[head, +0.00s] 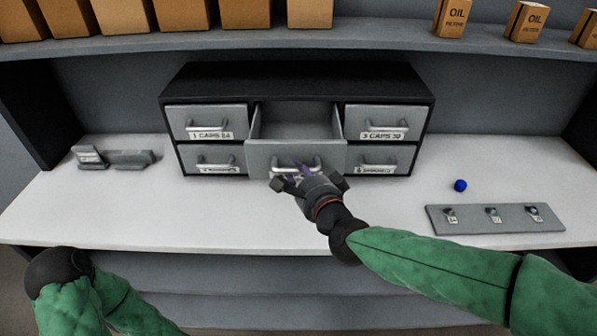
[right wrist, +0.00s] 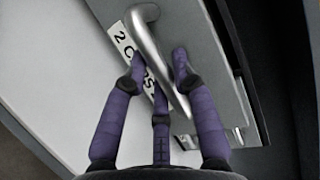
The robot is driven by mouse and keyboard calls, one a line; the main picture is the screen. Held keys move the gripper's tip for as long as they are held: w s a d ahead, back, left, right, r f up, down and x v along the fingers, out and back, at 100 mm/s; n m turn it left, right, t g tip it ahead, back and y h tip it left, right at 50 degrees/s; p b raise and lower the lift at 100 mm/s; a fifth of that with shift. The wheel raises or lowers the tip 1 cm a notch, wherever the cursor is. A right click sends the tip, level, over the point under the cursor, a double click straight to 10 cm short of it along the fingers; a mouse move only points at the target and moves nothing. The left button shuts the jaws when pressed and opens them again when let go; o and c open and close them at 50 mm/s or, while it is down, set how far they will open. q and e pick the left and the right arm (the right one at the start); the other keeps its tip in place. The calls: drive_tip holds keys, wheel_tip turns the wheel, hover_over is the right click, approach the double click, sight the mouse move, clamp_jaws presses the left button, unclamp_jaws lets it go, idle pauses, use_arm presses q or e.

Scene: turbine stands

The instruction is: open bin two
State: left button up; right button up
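Bin two (head: 296,157) is the grey top middle drawer of a black cabinet. It is pulled well out, and its inside (head: 295,122) looks empty. Its label, starting "2 CAPS" (right wrist: 132,58), shows in the right wrist view; in the head view my gripper hides it. My right gripper (head: 304,168) is at the drawer's front. My left gripper is out of view; only part of that arm shows at the lower left.
Closed drawers flank bin two, including bin one (head: 207,122) and bin three (head: 385,122). A grey plate with several small fittings (head: 495,219) and a blue ball (head: 460,185) lie at right. Grey blocks (head: 112,158) stand at left. Boxes line the shelf above.

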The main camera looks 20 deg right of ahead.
drive_tip(key=shift+o, duration=0.9)
drive_tip(key=shift+s, duration=0.1)
drive_tip(key=v, duration=1.2)
drive_tip(key=shift+f, duration=0.1)
